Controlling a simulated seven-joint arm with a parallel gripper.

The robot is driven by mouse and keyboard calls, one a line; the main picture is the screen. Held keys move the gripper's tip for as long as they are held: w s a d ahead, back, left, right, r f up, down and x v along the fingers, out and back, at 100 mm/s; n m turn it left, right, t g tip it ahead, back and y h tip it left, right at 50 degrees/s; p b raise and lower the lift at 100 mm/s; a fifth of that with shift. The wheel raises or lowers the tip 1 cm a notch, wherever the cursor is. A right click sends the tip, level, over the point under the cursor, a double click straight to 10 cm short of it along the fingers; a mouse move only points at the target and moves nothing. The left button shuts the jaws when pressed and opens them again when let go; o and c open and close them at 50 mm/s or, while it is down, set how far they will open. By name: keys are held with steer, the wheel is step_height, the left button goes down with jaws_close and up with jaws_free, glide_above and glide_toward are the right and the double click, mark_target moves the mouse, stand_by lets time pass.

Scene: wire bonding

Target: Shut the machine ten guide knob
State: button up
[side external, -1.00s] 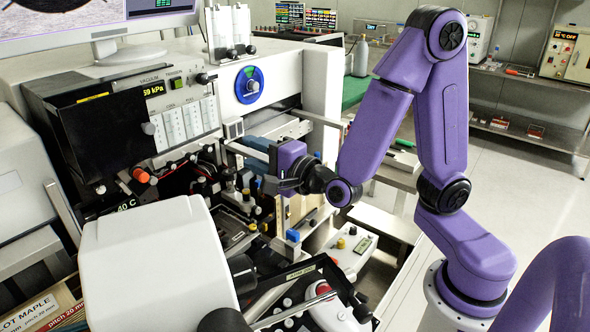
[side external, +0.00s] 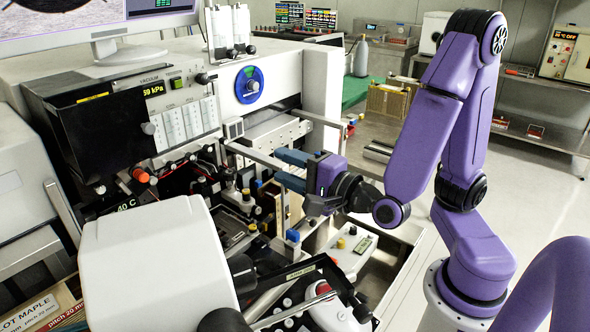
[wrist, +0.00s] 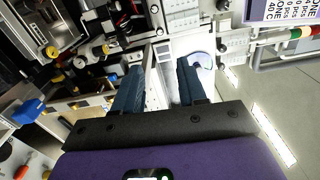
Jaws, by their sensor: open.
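The wire bonding machine (side external: 287,100) has several small knobs, and I cannot tell which is the guide knob. A blue-topped knob (side external: 293,236) and a yellow-topped one (side external: 252,228) stand at its front right. In the wrist view, pale knobs with yellow ends (wrist: 80,62) lie left of the fingers. My gripper (side external: 279,167) is open, its two blue fingers pointing left beside a metal rail, above the blue-topped knob.
A black unit (side external: 95,130) with a vacuum panel reading 59 kPa stands at left. A white rounded housing (side external: 155,262) fills the near left. A light rail (side external: 316,118) projects from the machine above my gripper. Open floor (side external: 530,190) lies to the right.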

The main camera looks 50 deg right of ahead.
steer(key=shift+s, duration=0.7)
